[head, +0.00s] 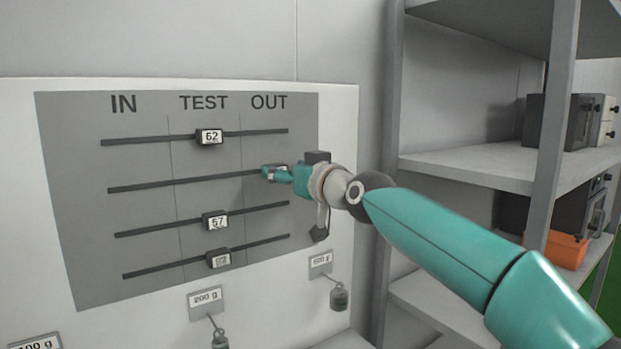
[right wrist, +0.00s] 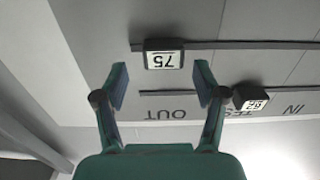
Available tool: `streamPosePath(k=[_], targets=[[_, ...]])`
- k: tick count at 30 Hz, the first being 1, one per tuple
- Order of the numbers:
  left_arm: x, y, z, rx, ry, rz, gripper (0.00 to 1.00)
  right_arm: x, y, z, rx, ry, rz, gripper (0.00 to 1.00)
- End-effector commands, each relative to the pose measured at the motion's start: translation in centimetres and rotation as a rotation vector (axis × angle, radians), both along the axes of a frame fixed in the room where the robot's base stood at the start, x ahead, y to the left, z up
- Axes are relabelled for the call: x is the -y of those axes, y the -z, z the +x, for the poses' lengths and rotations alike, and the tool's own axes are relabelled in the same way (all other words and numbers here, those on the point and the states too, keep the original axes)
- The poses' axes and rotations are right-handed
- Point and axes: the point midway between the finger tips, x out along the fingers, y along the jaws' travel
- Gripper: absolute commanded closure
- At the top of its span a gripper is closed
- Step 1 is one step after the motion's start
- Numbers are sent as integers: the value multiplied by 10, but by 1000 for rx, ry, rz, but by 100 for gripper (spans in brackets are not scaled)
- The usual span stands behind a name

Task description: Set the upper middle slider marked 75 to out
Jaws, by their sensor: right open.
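The slider marked 75 (right wrist: 164,60) is a dark block with a white label. In the right wrist view, which shows the board upside down, it sits at the OUT end of its rail (right wrist: 240,45). In the head view this is the second rail from the top (head: 180,182), and the slider is mostly hidden behind my right gripper. My right gripper (head: 268,174) is at the OUT end of that rail. In the right wrist view its fingers (right wrist: 161,82) are spread and empty, with the slider beyond their tips. My left gripper is not in view.
Other sliders are 62 (head: 210,137) on the top rail, 57 (head: 215,220) on the third and one with an unclear label (head: 218,259) on the lowest, all in the TEST column. Weights hang below the board. A grey shelf (head: 480,162) stands at right.

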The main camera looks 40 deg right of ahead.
Motion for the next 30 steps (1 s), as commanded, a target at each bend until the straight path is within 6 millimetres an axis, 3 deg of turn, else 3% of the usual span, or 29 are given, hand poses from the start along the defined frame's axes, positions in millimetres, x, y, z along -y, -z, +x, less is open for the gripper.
streamPosePath(k=[6, 13, 18, 30], targets=[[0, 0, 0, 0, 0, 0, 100, -4, -1, -46, 1, 0, 0, 29], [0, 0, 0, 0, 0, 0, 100, -7, 0, -83, 0, 0, -1, 29], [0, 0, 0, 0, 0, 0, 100, -8, 1, -93, -2, 0, -1, 29], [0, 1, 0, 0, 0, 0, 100, -8, 1, -93, -1, 0, -1, 29]])
